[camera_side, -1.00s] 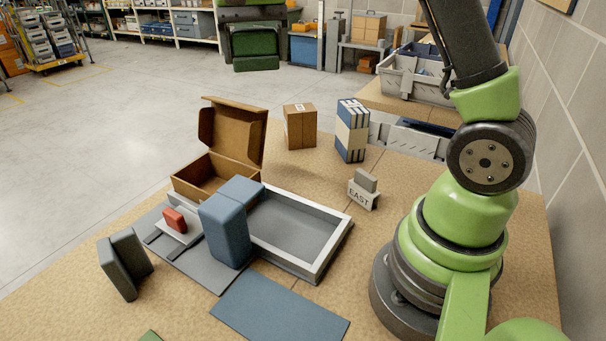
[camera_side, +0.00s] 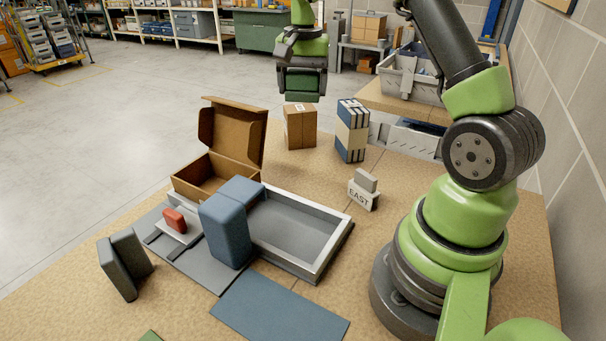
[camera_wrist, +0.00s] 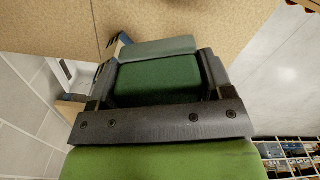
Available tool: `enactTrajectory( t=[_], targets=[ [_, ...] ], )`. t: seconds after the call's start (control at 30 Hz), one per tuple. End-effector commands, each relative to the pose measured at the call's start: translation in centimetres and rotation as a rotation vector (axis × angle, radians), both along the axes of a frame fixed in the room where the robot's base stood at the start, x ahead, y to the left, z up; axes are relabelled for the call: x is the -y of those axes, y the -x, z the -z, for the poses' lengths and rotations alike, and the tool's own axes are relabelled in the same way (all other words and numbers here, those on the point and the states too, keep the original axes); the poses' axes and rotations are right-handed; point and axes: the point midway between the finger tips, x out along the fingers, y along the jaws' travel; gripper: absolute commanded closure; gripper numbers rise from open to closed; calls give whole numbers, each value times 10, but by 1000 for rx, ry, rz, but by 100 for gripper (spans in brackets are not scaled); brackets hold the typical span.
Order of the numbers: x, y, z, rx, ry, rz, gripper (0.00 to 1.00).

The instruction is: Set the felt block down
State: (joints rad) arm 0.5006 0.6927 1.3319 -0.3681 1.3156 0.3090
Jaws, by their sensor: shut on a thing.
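My gripper (camera_side: 301,62) hangs in the air at the top middle of the side view, beyond the brown carton. It is shut on a dark green felt block (camera_side: 299,84), which hangs below it, clear of the table. In the wrist view the block (camera_wrist: 155,80) sits between the two dark fingers (camera_wrist: 157,82). Its far face looks paler grey-green. Part of the block is hidden by the gripper's dark crossbar.

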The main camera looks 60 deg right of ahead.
Motion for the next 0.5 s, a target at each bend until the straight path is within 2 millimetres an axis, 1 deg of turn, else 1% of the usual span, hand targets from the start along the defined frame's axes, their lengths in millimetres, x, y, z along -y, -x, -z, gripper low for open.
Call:
enactTrajectory(
  t=[0.03,0.1,0.2,0.37,0.5],
  targets=[
    [-1,1,17,-9,-6,1,51],
    [-1,2,40,-10,-7,1,51],
    [-1,1,67,-9,-5,0,51],
    [-1,1,95,-6,-3,0,51],
    [-1,1,123,-6,-4,0,51]
  ],
)
